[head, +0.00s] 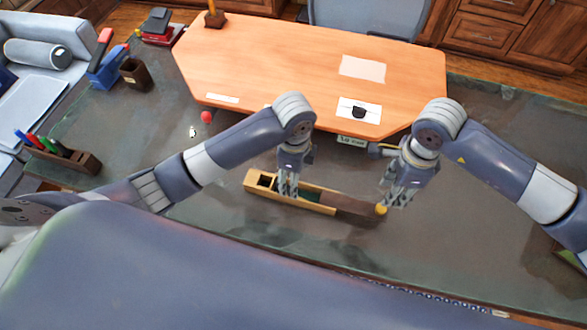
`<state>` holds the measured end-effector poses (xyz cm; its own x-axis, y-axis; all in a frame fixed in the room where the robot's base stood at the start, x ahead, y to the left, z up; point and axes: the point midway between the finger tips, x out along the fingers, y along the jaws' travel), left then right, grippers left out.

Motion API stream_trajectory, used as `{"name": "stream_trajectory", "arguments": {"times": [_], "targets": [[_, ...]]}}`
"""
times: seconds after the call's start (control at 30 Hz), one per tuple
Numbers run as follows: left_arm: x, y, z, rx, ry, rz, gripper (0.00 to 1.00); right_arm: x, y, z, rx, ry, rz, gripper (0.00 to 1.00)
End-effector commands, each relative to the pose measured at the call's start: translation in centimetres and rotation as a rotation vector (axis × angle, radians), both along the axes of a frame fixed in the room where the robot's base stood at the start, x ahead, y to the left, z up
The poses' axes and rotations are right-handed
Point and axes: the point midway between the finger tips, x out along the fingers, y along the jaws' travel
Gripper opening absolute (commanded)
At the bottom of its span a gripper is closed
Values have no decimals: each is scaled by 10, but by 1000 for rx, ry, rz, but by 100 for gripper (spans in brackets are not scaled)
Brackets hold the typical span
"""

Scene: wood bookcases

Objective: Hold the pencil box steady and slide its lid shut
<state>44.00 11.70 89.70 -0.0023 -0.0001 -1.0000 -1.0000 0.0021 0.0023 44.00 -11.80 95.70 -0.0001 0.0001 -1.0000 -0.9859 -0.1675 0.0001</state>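The pencil box (318,208) is a long, light wooden box on the glassy dark table. Its left part is uncovered, with a dark compartment near the left end. The dark brown lid (355,207) extends from the box's right part, with a yellow knob (381,210) at its right end. My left gripper (288,194) points down at the middle of the box, its fingers overlapping it. Whether they grip it is hidden. My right gripper (393,206) is just right of the knob, fingers apart. Whether it touches the knob is unclear.
An orange wooden board (300,60) with papers lies behind the box. A red ball (206,117) and a small white item (194,132) are to the left. A pen holder (70,160) stands far left. The glass around the box is mostly clear.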

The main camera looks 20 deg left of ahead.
Motion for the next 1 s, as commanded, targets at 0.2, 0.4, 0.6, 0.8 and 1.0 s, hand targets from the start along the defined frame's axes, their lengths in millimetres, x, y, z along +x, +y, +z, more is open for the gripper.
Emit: {"name": "stream_trajectory", "arguments": {"times": [0.2, 0.4, 0.6, 0.8, 1.0], "targets": [[-1, 0, -41, 1, 3, 2, 70, 0, 0, 0, 0, 0, 0, 33], [0, 0, -72, 1, 0, 3, 70, 0, 0, 0, 0, 0, 0, 33], [0, 0, -89, 0, -1, 2, 70, 0, 0, 0, 0, 0, 0, 33], [0, 0, -91, 0, -2, 1, 70, 0, 0, 0, 0, 0, 0, 33], [0, 0, -91, 0, -2, 2, 52, 0, 0, 0, 0, 0, 0, 33]]}}
